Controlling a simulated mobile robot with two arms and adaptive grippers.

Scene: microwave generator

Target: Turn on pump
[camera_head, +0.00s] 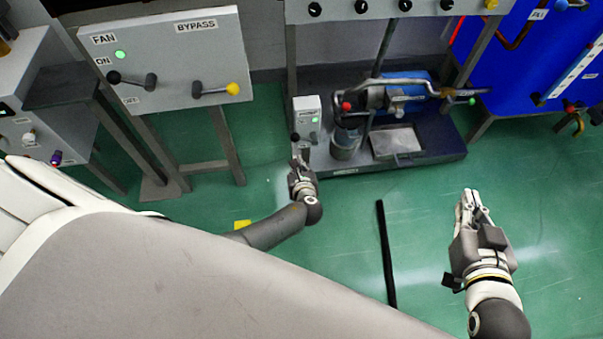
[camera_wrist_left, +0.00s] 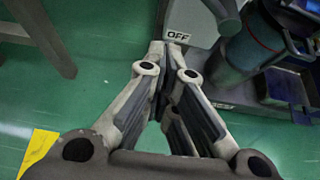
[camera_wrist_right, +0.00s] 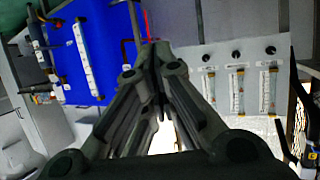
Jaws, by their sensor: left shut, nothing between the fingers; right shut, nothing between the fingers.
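The small light-grey switch box (camera_head: 307,112) with green lights stands at the left end of the pump assembly (camera_head: 405,92). A dark lever knob (camera_head: 295,137) shows at its lower left. In the left wrist view, the OFF label (camera_wrist_left: 178,36) is on the box's lower edge, with a dark grey handle (camera_wrist_left: 224,14) to its right. My left gripper (camera_head: 298,154) is shut and empty, just below the box. Its fingertips (camera_wrist_left: 171,48) overlap the area by the OFF label; contact cannot be told. My right gripper (camera_head: 469,200) is shut and empty over the floor at right.
A fan and bypass panel (camera_head: 170,60) with two levers stands at the upper left on metal legs. A blue cabinet (camera_head: 540,60) with pipes is at the upper right. A dark base tray (camera_head: 440,145) carries the pump. Green floor is open in front, with a black strip (camera_head: 386,255).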

